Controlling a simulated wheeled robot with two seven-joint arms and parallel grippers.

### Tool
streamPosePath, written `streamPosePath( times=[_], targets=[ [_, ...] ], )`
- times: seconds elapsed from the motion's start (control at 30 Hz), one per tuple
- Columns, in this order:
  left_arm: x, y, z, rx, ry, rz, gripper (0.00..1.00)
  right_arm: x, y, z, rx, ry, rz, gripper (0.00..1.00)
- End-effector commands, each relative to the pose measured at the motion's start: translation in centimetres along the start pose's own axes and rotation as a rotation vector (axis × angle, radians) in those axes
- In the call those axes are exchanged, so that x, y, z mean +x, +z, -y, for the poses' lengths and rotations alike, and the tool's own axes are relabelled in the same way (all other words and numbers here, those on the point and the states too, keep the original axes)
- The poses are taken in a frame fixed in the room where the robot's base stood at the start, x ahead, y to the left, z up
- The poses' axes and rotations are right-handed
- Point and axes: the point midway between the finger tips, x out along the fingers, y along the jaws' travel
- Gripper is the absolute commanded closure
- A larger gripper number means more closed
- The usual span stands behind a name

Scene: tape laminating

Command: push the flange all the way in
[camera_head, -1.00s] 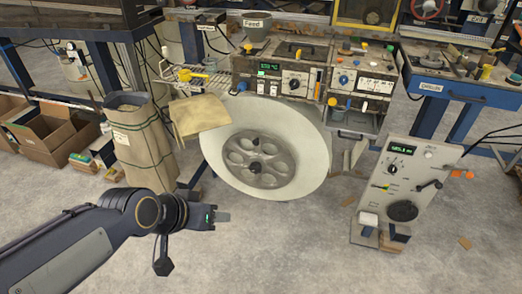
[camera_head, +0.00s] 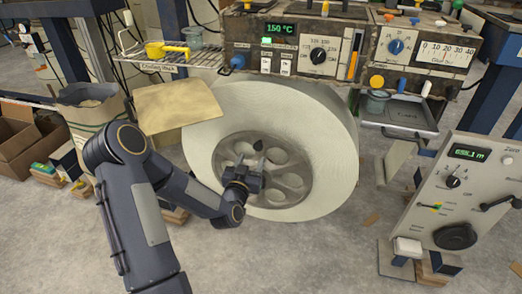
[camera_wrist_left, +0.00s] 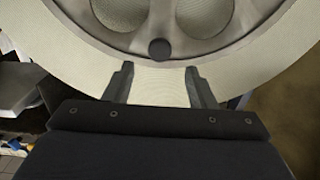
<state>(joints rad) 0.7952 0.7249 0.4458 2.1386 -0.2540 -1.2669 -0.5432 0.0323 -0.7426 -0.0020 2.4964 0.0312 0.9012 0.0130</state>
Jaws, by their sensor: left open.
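The flange is a grey metal disc (camera_head: 290,172) with round openings, set in the middle of a large white roll (camera_head: 335,150). A dark knob (camera_head: 258,145) stands out from it and also shows in the left wrist view (camera_wrist_left: 159,49). My left gripper (camera_head: 246,178) is in front of the flange's left-centre part and hides some of it. In the left wrist view my left gripper (camera_wrist_left: 160,88) is open, with nothing between its fingers. I cannot tell whether it touches the flange or how deep the flange sits. My right gripper is not in view.
A control panel (camera_head: 300,40) stands above the roll. A yellow-handled tool (camera_head: 166,49) lies on a wire rack at left. A tan sheet (camera_head: 175,108) hangs left of the roll. A grey panel box (camera_head: 470,185) stands at right. Open floor lies in front.

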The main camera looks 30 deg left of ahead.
Motion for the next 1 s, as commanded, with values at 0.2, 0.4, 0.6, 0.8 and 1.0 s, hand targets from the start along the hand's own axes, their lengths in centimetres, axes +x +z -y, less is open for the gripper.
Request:
streamPosePath(
  times=[0.2,0.4,0.6,0.8,1.0],
  targets=[
    [3.6,-0.1,-0.1,-0.002,0.000,-0.001,0.49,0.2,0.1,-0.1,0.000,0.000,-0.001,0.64],
    [6.0,-0.1,-0.1,-0.002,0.002,0.000,0.49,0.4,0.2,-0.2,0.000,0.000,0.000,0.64],
    [6.7,-0.1,-0.1,-0.001,0.003,0.002,0.49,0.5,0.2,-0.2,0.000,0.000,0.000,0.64],
    [6.7,-0.1,-0.1,-0.001,0.003,0.002,0.53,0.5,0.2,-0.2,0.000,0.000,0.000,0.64],
    [6.7,-0.1,-0.1,-0.001,0.002,0.002,0.79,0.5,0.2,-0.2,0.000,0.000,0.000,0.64]
  ],
)
